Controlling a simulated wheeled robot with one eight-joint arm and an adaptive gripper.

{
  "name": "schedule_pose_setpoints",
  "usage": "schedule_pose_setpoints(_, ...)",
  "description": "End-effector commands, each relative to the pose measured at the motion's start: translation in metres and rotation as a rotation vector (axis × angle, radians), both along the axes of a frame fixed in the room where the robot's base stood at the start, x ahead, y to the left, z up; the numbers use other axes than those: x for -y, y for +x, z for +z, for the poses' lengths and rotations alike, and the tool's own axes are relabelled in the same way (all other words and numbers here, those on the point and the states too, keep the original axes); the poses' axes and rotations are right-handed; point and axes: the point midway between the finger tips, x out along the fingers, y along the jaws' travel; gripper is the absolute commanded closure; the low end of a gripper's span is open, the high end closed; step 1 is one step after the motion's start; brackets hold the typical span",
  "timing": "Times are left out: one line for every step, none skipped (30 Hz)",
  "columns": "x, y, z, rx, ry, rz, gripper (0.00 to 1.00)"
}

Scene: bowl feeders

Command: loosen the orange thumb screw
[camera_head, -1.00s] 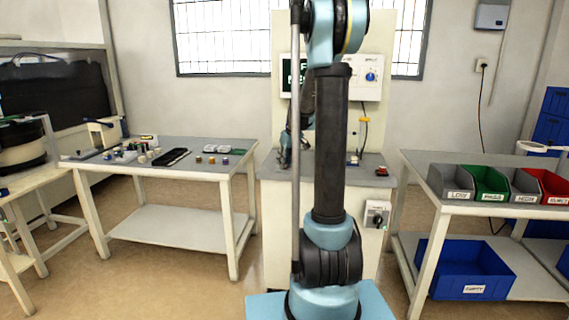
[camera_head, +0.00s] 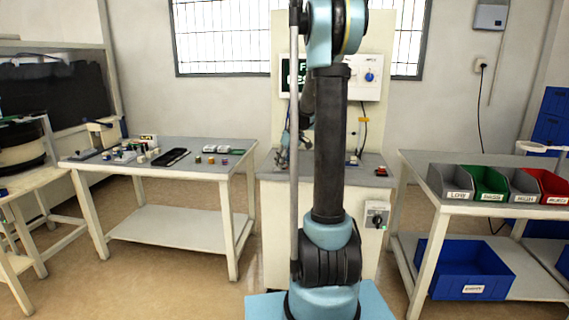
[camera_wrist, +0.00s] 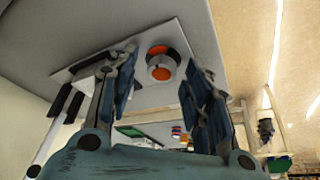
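The orange thumb screw (camera_wrist: 162,73) shows in the wrist view as a round orange knob with a grey band, on a pale plate (camera_wrist: 185,52). My gripper (camera_wrist: 160,82) is open in the wrist view, one finger on each side of the knob. Gaps show between the knob and both fingers, and nothing is held. In the head view my gripper (camera_head: 282,158) is low over the left side of the middle bench. The thumb screw cannot be made out there.
The middle bench (camera_head: 272,172) carries a tall panel with a control box (camera_head: 366,78). A table with small parts (camera_head: 190,146) stands left. A table with labelled bins (camera_head: 490,183) stands right. Bare floor lies between the benches.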

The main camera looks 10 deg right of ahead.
Motion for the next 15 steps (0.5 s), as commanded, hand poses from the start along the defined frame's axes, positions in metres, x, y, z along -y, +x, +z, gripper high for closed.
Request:
schedule_pose_setpoints(0.000, 0.000, 0.000, 0.000, 0.000, 0.000, 0.54)
schedule_pose_setpoints(0.000, 0.000, 0.000, 0.000, 0.001, 0.000, 0.54)
schedule_pose_setpoints(0.000, 0.000, 0.000, 0.000, 0.001, 0.000, 0.54)
schedule_pose_setpoints(0.000, 0.000, 0.000, 0.000, 0.001, 0.000, 0.54)
schedule_pose_setpoints(0.000, 0.000, 0.000, 0.000, 0.001, 0.000, 0.54)
schedule_pose_setpoints(0.000, -0.001, 0.000, 0.000, 0.001, 0.000, 0.54)
schedule_pose_setpoints(0.000, -0.001, 0.000, 0.000, 0.001, 0.000, 0.54)
schedule_pose_setpoints(0.000, -0.001, 0.000, 0.000, 0.001, 0.000, 0.54)
schedule_pose_setpoints(0.000, -0.001, 0.002, 0.000, 0.001, 0.000, 0.54)
schedule_pose_setpoints(0.000, -0.002, 0.003, 0.000, 0.001, 0.000, 0.54)
schedule_pose_setpoints(0.001, -0.002, 0.005, 0.000, 0.001, 0.000, 0.54)
schedule_pose_setpoints(0.001, -0.003, 0.008, -0.001, 0.001, -0.001, 0.54)
schedule_pose_setpoints(0.002, -0.005, 0.011, -0.001, 0.001, -0.001, 0.54)
schedule_pose_setpoints(0.003, -0.006, 0.014, -0.001, 0.001, -0.001, 0.54)
schedule_pose_setpoints(0.004, -0.008, 0.019, -0.002, 0.001, -0.001, 0.54)
